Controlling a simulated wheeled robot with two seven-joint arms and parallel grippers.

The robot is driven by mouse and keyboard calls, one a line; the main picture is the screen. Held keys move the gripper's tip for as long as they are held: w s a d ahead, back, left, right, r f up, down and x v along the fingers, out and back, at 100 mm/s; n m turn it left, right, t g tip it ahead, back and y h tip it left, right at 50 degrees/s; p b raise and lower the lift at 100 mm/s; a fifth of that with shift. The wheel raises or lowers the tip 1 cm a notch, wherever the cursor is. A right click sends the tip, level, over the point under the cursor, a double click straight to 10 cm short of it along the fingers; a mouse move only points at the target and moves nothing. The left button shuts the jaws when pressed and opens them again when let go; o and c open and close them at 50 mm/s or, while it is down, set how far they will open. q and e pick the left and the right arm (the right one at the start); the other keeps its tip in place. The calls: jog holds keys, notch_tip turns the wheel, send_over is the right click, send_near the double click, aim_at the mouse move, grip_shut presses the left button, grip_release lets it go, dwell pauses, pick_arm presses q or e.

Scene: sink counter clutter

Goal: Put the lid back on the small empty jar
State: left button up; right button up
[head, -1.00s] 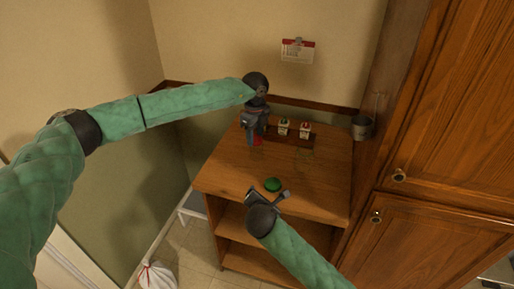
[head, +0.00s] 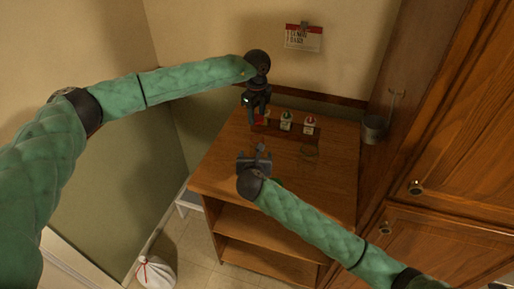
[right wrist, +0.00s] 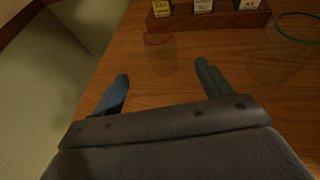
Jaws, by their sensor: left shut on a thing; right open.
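My left gripper (head: 259,116) is shut on a small red thing (head: 263,118), which looks like the red lid, above the back left of the wooden counter. The small jar (right wrist: 158,38) is clear glass with a red rim. It stands open and looks empty in the right wrist view, in front of the rack. In the head view it is hard to make out. My right gripper (head: 255,150) is open and empty over the counter; its fingers (right wrist: 160,90) point toward the small jar, short of it.
A larger clear jar with a green rim (right wrist: 298,28) stands to the right. A dark rack (right wrist: 213,20) holds several labelled bottles at the back. A metal cup (head: 374,129) hangs at the cabinet side.

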pick_arm(q)
jog(key=shift+w+f, duration=0.1)
pick_arm(e)
jog(key=x, duration=1.2)
jog(key=shift+w, duration=0.1)
jog(key=c, duration=1.5)
pick_arm(q)
jog(key=shift+f, duration=2.4)
